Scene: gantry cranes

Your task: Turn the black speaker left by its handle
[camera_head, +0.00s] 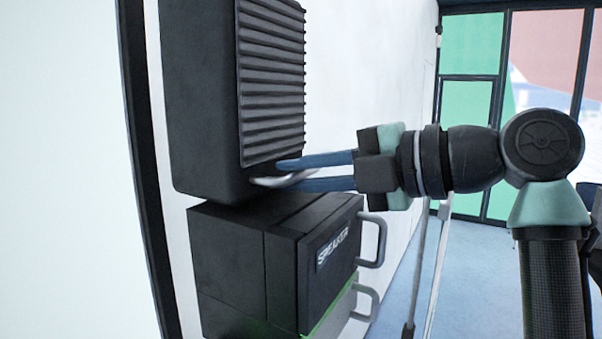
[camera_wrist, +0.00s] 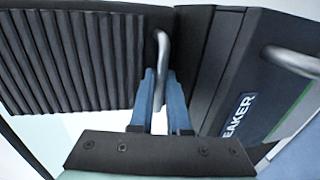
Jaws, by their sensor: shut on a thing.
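A black box with a ribbed front (camera_head: 271,75) is mounted on the white wall; its ribs also show in the wrist view (camera_wrist: 75,60). Below it is a black box labelled SPEAKER (camera_head: 330,250), with a grey handle (camera_head: 377,240) on its right side. The label (camera_wrist: 238,115) and that handle (camera_wrist: 292,62) are at the right in the wrist view. My gripper (camera_head: 285,173) is at the ribbed box's lower edge. Its blue fingers (camera_wrist: 160,88) are shut on a pale curved handle (camera_wrist: 162,50), which appears to belong to the ribbed box; its attachment is partly hidden.
A partly green lower unit with another grey handle (camera_head: 367,302) is under the labelled box. A thin grey post (camera_head: 427,262) stands on the blue floor to the right. Green and red glazed panels (camera_head: 472,45) are behind my arm.

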